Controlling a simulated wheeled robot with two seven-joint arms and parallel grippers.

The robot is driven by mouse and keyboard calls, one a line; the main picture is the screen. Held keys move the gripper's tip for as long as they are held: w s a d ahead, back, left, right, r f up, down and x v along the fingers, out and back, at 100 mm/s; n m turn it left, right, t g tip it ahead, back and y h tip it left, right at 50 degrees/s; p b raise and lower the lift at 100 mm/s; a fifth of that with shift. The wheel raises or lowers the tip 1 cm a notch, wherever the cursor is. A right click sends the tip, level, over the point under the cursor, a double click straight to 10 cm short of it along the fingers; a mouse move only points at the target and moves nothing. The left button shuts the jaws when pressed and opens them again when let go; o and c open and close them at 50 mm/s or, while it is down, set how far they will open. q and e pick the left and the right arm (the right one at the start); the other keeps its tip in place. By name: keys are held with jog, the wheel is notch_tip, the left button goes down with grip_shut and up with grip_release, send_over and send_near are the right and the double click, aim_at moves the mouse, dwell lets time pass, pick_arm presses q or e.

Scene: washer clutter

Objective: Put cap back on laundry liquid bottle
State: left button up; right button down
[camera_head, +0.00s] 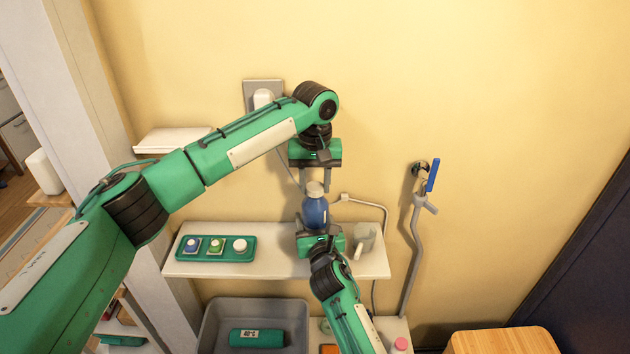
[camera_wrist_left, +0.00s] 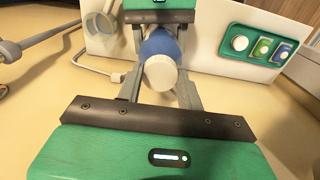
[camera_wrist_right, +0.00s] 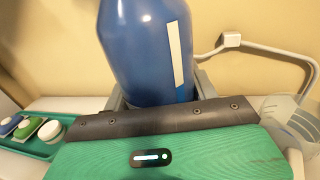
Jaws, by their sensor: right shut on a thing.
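The laundry liquid bottle (camera_head: 315,213) is blue and stands upright above the shelf. A white cap (camera_head: 314,189) sits on its top; I cannot tell how tightly. My right gripper (camera_head: 320,230) is shut on the lower part of the bottle, which fills the right wrist view (camera_wrist_right: 145,50). My left gripper (camera_head: 315,185) points down from above, open, with one finger on each side of the cap. The left wrist view shows the cap (camera_wrist_left: 160,73) between those fingers, seemingly with small gaps. The bottle's base is hidden behind my right gripper.
A green tray (camera_head: 215,257) with several small items lies on the white shelf (camera_head: 280,268), left of the bottle. A clear jug (camera_head: 364,238) stands close on the right. A grey basin (camera_head: 222,310) is below. A pipe with a blue-handled tap (camera_head: 433,175) is on the wall.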

pick_arm(q)
jog(key=c, duration=0.3)
jog(key=m, duration=1.1)
jog(key=shift+m, duration=0.4)
jog(key=m, duration=0.3)
jog(key=o, duration=1.2)
jog(key=shift+c, duration=0.2)
notch_tip(320, 180, up, 12)
